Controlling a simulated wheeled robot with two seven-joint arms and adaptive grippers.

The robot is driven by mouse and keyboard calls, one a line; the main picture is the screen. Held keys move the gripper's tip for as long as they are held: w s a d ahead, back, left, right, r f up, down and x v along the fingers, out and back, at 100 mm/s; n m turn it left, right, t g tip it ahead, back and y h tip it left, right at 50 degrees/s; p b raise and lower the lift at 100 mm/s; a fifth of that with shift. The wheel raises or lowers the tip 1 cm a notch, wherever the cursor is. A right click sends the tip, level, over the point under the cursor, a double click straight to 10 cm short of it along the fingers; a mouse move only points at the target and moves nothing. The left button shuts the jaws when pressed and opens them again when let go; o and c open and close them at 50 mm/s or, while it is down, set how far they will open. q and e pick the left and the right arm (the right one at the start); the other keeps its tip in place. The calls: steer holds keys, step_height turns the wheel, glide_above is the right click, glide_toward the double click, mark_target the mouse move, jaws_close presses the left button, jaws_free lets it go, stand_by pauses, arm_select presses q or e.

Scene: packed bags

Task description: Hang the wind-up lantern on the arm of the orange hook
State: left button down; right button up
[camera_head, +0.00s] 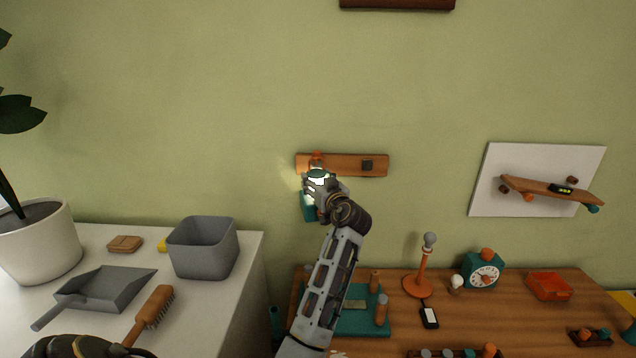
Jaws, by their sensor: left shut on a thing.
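The orange hook (316,157) sticks out near the left end of a wooden rail on the green wall. The wind-up lantern (308,208) is teal and lit, and it throws a glow on the wall left of the rail. My left gripper (318,183) is shut on the lantern, just below and in front of the hook. The gripper hides much of the lantern and the lower part of the hook. I cannot tell whether the lantern's handle touches the hook's arm.
The wooden rail (345,166) also carries a dark peg (367,165). Below stands a wooden bench (520,300) with an orange stand (420,283), a teal clock (484,272) and an orange tray (549,286). A white counter at left holds a grey bin (203,247) and a dustpan (107,286).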

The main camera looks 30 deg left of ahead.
stand_by(0.5)
stand_by(0.4)
arm_select(q)
steer(key=shift+c, duration=2.2)
jaws_free()
steer(key=shift+f, duration=0.15)
steer(key=shift+r, duration=5.1)
steer(key=shift+f, duration=0.1)
